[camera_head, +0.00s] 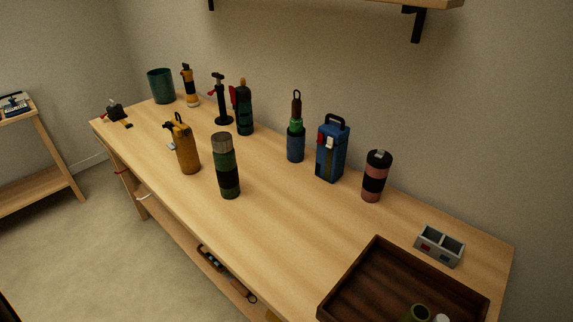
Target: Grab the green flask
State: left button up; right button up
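A dark green flask (227,170) with a black middle band and a silver cap stands upright near the front edge of the wooden table. A dark green bottle (244,112) with an orange top and a red part at its side stands farther back. A blue and green bottle (296,140) with a dark handle on top stands at the back. Neither of my grippers shows in this view.
An amber bottle (186,148) stands left of the flask. A blue box-like container (332,151) and a pink and black tumbler (375,177) stand to the right. A brown tray (349,278) and a grey two-slot holder (439,247) are at the near right. Bare tabletop (285,215) lies between.

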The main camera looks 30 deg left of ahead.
aim_at(226, 165)
jog(key=j+z, duration=0.7)
jog(key=z, duration=0.15)
jog(key=k+j+z, duration=0.1)
jog(key=j+z, duration=0.3)
jog(key=k+j+z, duration=0.1)
jog(key=j+z, duration=0.3)
jog(key=l, duration=0.1)
